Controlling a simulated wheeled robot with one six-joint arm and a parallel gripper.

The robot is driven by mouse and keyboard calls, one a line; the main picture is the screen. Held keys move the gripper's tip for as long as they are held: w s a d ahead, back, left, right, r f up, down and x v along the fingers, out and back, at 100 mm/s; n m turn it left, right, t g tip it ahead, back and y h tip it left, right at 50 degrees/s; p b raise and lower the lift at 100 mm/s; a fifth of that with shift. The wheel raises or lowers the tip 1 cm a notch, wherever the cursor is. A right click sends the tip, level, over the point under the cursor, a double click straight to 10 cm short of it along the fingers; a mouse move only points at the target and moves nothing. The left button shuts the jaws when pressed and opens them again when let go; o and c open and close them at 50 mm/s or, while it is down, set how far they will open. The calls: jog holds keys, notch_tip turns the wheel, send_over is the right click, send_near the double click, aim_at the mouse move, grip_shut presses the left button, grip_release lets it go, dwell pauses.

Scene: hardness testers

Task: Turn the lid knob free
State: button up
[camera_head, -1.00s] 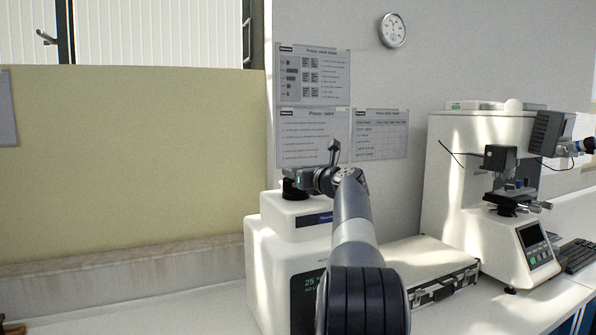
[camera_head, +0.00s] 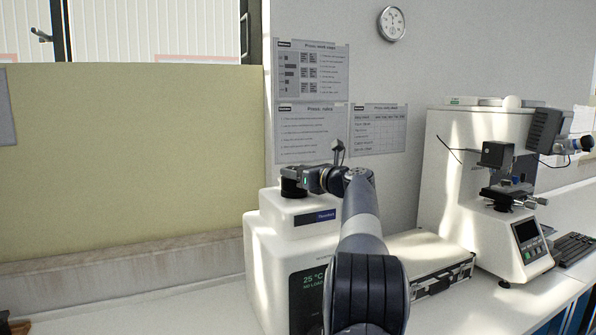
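A white press (camera_head: 262,262) with a dark display stands on the bench. Its white lid block (camera_head: 303,223) sits on top. A black round lid knob (camera_head: 292,187) rises from the top of the lid. My gripper (camera_head: 293,174) is at the knob, reaching it from the right and above. The fingers are small and dark here, and I cannot tell whether they are closed on the knob or just around it. My arm hides the right part of the press.
A silver case (camera_head: 430,262) lies right of the press, beside my arm. A white hardness tester (camera_head: 458,190) with a microscope stage stands farther right, with a keyboard (camera_head: 572,250) next to it. A yellow panel (camera_head: 130,160) rises at the left; the bench before it is mostly clear.

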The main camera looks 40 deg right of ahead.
jog(key=o, duration=0.3)
jog(key=shift+r, duration=0.1)
jog(key=s, duration=0.3)
jog(key=s+b, duration=0.1)
jog(key=s, duration=0.6)
jog(key=shift+s+d, duration=0.3)
jog(key=shift+s, duration=0.1)
